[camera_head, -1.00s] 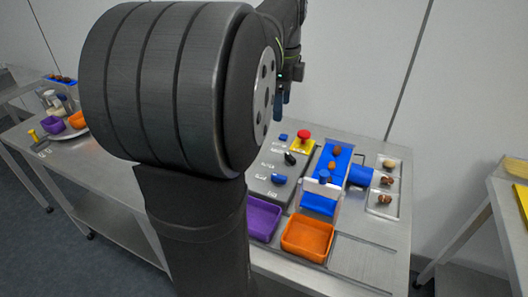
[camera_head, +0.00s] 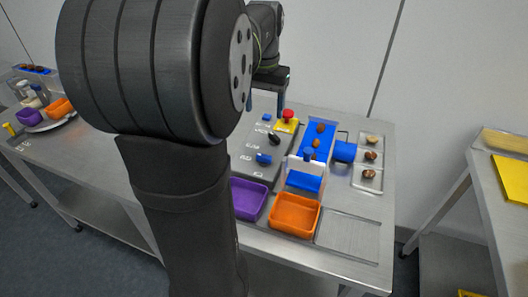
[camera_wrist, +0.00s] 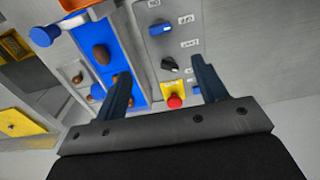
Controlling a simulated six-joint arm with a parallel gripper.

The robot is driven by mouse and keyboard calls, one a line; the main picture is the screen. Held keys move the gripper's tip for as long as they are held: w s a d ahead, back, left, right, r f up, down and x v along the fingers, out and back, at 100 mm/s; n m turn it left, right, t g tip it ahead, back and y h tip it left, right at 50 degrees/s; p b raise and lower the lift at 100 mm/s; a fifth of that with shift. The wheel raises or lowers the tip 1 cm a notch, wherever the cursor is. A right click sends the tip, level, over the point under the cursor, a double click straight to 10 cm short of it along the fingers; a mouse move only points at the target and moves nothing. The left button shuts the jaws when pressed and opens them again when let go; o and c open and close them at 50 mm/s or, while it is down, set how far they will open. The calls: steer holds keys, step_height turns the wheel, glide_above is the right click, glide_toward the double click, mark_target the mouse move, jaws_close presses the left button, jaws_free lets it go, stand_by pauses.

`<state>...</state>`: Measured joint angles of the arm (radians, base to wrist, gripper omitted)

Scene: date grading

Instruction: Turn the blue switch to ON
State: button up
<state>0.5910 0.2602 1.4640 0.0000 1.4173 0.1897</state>
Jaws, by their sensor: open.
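The blue switch (camera_head: 263,158) sits on the sloped grey control panel (camera_head: 244,160), below a black switch (camera_head: 273,138). In the wrist view the blue switch (camera_wrist: 160,29) shows near the top, beside white labels too blurred to read. I cannot tell whether it points to ON. My gripper (camera_head: 281,100) is above the back of the panel in the head view, apart from the switch. In the wrist view my gripper (camera_wrist: 162,82) has its two fingers wide apart with nothing held. The black switch (camera_wrist: 169,63) and red button show between the fingers.
A red button (camera_head: 288,114) on a yellow base stands at the panel's back. A blue conveyor (camera_head: 317,137) carrying dates lies to the right. Purple (camera_head: 248,198) and orange (camera_head: 294,213) bins stand in front. A tray (camera_head: 359,181) holds several dates.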

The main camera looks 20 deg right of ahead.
mark_target(264, 156)
step_height(264, 156, down, 17)
steer(key=shift+r, duration=0.15)
stand_by(0.4)
steer(key=c, duration=1)
